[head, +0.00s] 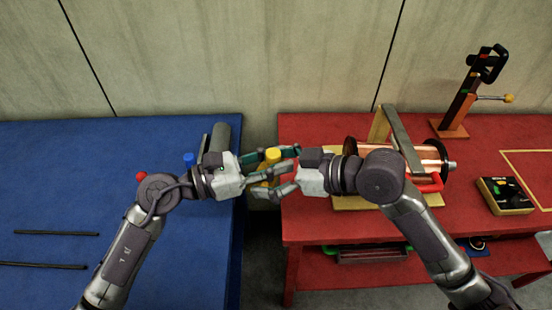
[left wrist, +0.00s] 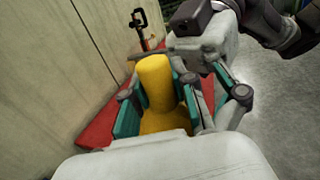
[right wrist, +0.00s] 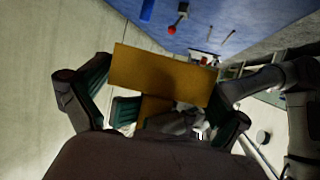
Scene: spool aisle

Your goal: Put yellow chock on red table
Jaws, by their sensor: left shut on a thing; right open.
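The yellow chock (head: 272,155) is held in the air over the gap between the two tables. My left gripper (head: 279,164) is shut on it; the left wrist view shows the yellow chock (left wrist: 155,88) between the teal finger pads. My right gripper (head: 266,178) faces it from the right and is open. In the right wrist view a flat face of the chock (right wrist: 160,72) lies between the spread fingers; I cannot tell whether they touch it. The fingers overlap and hide the chock's lower part in the head view. The red table (head: 470,145) is at right.
On the red table stand a copper spool (head: 425,158) on a yellow base, an orange-footed stand (head: 450,128) and a black control box (head: 504,194). A blue table (head: 60,165) is at left, with dark rods (head: 56,233). The red table's far right has bare room.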

